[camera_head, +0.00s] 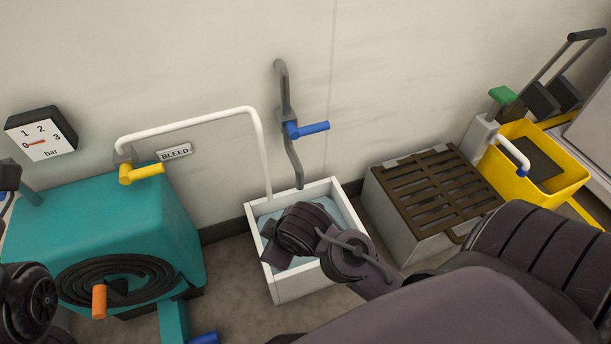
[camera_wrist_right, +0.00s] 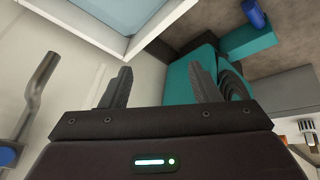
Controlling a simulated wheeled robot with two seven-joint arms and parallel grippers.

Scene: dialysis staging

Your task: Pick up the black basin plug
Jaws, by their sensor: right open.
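I cannot make out the black basin plug in either view. The white square basin (camera_head: 299,285) stands on the floor against the wall, with pale blue water in it. My right arm and wrist hang over the basin in the head view and hide much of its inside. In the right wrist view my right gripper (camera_wrist_right: 161,68) is open, with nothing between its fingers. The basin's rim (camera_wrist_right: 92,32) shows beyond the fingers, at the upper left. My left gripper is not in view; only dark parts of my left arm show at the left edge.
A teal machine (camera_head: 150,220) with a coiled black hose (camera_head: 118,278) stands left of the basin. A white pipe (camera_head: 190,123) and a blue-handled wall lever (camera_head: 306,129) are above it. A brown slatted grate (camera_head: 430,185) and a yellow bucket (camera_head: 515,185) stand to the right.

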